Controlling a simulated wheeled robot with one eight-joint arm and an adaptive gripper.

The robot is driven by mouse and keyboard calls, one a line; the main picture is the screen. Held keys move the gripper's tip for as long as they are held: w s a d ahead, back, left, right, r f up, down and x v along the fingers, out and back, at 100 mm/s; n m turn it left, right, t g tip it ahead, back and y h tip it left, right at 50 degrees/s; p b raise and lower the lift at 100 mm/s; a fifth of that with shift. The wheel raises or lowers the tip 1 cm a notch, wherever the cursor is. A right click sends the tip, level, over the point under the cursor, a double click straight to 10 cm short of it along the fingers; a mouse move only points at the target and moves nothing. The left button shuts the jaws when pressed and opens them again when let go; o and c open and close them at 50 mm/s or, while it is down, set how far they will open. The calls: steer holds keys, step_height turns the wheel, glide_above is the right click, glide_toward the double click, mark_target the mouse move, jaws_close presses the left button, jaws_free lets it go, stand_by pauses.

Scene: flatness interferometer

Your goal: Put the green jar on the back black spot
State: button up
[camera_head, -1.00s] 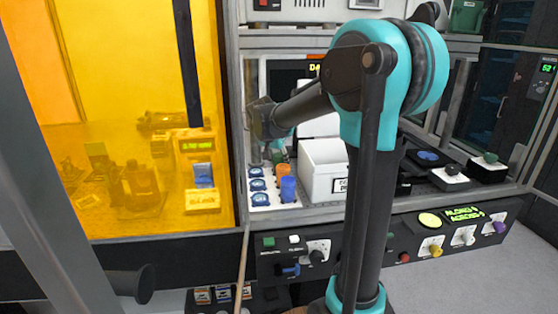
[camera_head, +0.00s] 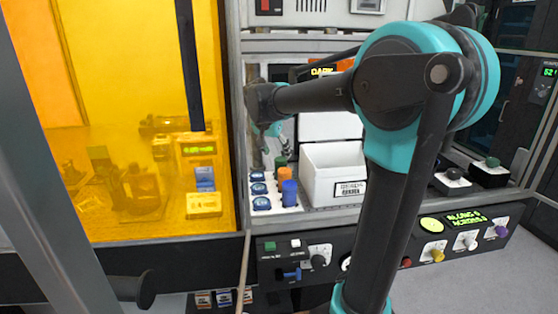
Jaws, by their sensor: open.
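A small green jar (camera_head: 281,162) stands at the back of a row, behind an orange jar (camera_head: 285,173) and a blue jar (camera_head: 289,192), on a white board (camera_head: 275,209). Only its upper part shows. My gripper (camera_head: 273,150) points down from the arm's end, just above and left of the green jar. Its fingers are small and partly blend into the background; it is open, with nothing seen held. I cannot make out the back black spot.
Several round blue pieces (camera_head: 258,189) sit along the board's left side. A white open bin (camera_head: 333,176) stands close to the right of the jars. An amber panel (camera_head: 110,60) borders the left. A control panel (camera_head: 320,251) runs below the front edge.

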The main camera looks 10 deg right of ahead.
steer(key=shift+v, duration=2.25)
